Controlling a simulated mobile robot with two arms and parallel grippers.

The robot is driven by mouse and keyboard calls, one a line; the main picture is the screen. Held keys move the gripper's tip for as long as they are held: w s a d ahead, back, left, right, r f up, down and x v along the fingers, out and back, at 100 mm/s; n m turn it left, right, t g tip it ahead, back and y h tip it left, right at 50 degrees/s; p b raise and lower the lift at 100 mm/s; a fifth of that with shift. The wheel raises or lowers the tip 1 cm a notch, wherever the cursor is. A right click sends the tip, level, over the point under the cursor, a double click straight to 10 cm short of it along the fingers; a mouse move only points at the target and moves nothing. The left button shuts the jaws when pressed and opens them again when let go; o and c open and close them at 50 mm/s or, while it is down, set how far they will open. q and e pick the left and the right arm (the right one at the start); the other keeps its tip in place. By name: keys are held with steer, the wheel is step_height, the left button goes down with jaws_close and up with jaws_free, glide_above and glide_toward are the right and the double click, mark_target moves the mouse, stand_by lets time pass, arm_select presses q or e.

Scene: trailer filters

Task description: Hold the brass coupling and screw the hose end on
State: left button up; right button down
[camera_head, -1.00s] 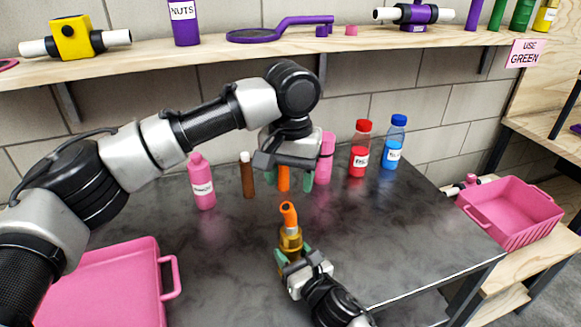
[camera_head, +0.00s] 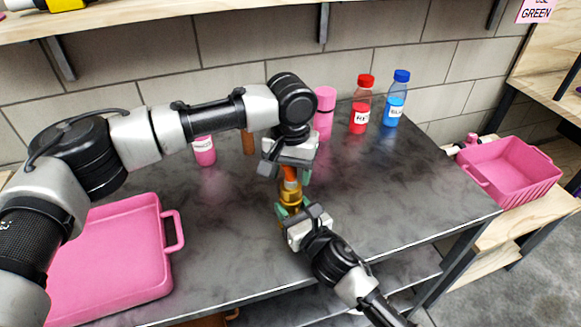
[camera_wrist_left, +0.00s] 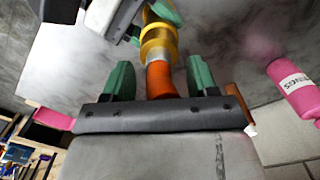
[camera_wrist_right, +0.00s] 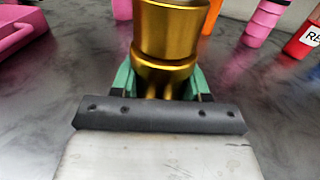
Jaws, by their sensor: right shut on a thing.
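The brass coupling (camera_head: 291,196) stands about upright above the dark tabletop. My right gripper (camera_head: 292,210) is shut on its lower part; the right wrist view shows the coupling (camera_wrist_right: 168,35) between the green fingers. The orange hose end (camera_head: 290,175) sits on top of the coupling, with a silvery collar between them in the left wrist view. My left gripper (camera_head: 287,174) points down from above. Its green fingers stand on either side of the hose end (camera_wrist_left: 160,82), with a gap on both sides. How far the hose end is threaded cannot be seen.
A pink tray (camera_head: 105,260) lies at the left. A pink bottle (camera_head: 204,150), a brown stick-like item (camera_head: 249,141), a pink container (camera_head: 324,112), a red bottle (camera_head: 360,105) and a blue bottle (camera_head: 396,98) stand behind. A pink basket (camera_head: 510,170) is at the right. The front-right tabletop is clear.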

arm_select(q)
steer(key=c, duration=1)
steer(key=m, duration=0.3)
steer(key=shift+d, duration=0.1)
steer(key=shift+c, duration=0.2)
steer(key=m, duration=2.8)
steer(key=o, duration=1.1)
